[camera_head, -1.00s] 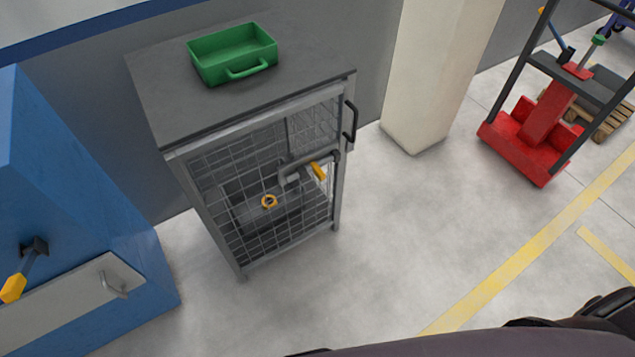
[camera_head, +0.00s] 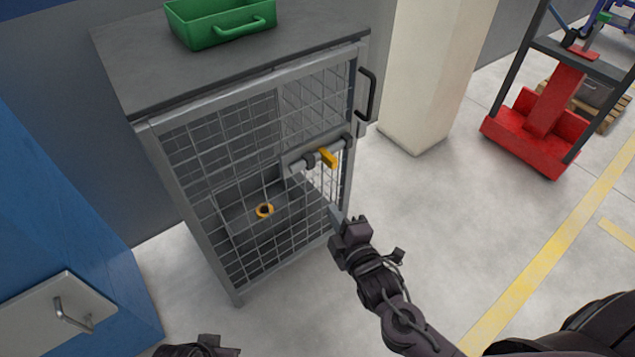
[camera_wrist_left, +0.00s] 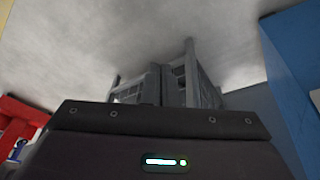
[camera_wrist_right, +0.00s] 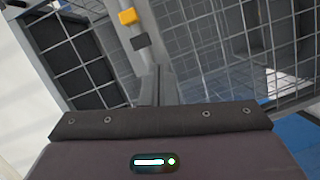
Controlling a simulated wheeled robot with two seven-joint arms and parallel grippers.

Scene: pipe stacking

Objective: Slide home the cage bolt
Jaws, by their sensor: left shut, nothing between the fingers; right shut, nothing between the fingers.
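The cage (camera_head: 232,185) is a grey metal cabinet with mesh sides. Its bolt (camera_head: 307,161) is a grey bar with a yellow handle (camera_head: 328,158), mounted across the upper middle near the right edge. I cannot tell how far the bolt is through its keeper. The yellow handle shows at the top of the right wrist view (camera_wrist_right: 128,17). My right gripper (camera_head: 336,212) is shut and empty, below the bolt and apart from it. My left gripper (camera_wrist_left: 167,86) is shut and empty; in the head view only part of that arm shows at the bottom edge.
A green tray (camera_head: 222,30) sits on the cage top. A black handle (camera_head: 369,95) sticks out at its right side. A blue cabinet (camera_head: 60,200) stands left, a pillar (camera_head: 428,90) behind.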

